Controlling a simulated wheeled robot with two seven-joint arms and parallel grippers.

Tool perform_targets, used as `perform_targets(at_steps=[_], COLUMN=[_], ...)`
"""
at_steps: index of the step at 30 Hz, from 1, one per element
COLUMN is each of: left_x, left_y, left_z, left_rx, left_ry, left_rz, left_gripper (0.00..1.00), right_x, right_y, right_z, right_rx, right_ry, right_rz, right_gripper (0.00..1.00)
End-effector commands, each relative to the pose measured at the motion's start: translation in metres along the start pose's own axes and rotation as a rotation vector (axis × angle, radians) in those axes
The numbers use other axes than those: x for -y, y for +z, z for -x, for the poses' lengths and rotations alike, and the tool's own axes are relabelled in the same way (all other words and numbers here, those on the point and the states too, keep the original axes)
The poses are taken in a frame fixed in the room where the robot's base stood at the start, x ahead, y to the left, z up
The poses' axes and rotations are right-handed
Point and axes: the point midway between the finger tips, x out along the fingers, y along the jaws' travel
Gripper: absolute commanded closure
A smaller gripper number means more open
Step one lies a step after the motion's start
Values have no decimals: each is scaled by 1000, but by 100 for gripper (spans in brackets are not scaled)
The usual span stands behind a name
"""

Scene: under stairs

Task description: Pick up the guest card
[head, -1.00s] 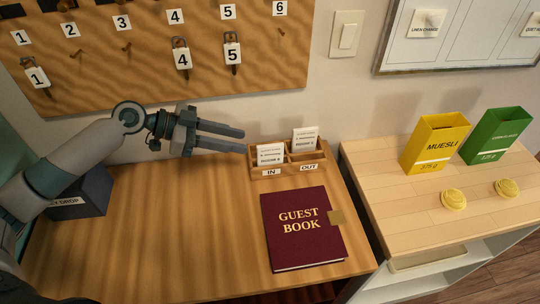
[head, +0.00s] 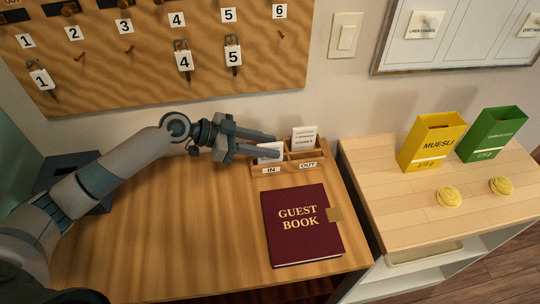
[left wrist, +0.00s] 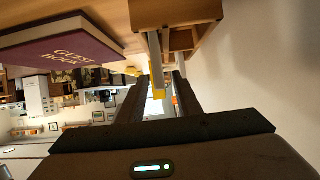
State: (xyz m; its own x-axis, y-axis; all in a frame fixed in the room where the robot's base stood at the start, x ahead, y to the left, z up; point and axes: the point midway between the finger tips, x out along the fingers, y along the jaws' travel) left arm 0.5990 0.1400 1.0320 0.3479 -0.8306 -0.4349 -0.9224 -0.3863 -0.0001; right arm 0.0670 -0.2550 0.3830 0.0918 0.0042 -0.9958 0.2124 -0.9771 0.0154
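A white guest card (head: 270,147) stands in the IN compartment of the wooden card holder (head: 289,168). A second white card (head: 304,136) stands in the OUT compartment. My left gripper (head: 277,145) reaches in from the left, open, with its fingers level at the IN card and partly covering it. In the left wrist view, a thin pale card edge (left wrist: 155,58) shows between the two open fingers, below the holder (left wrist: 178,38). I cannot tell whether either finger touches the card. My right gripper is not in view.
A dark red guest book (head: 302,240) lies in front of the holder. A dark drop box (head: 65,172) sits at the left, partly behind my arm. A key board (head: 130,90) hangs behind. Yellow (head: 420,155) and green (head: 480,145) boxes stand on the right-hand counter.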

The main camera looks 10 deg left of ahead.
Motion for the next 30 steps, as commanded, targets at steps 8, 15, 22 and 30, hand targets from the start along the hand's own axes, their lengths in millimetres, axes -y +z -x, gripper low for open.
perform_targets(at_steps=[8, 15, 22, 30], left_x=[0, 1, 1, 1], left_y=[0, 2, 3, 3], left_z=[-25, -50, -51, -51], left_rx=[-1, -1, 0, 0], left_ry=[2, 1, 0, 0], left_rz=[2, 1, 0, 0], left_gripper=[69, 69, 69, 69], right_x=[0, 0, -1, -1], right_y=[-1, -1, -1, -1], right_z=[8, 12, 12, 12], right_rx=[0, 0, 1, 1], right_ry=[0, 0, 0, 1], right_rz=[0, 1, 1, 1], right_gripper=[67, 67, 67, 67])
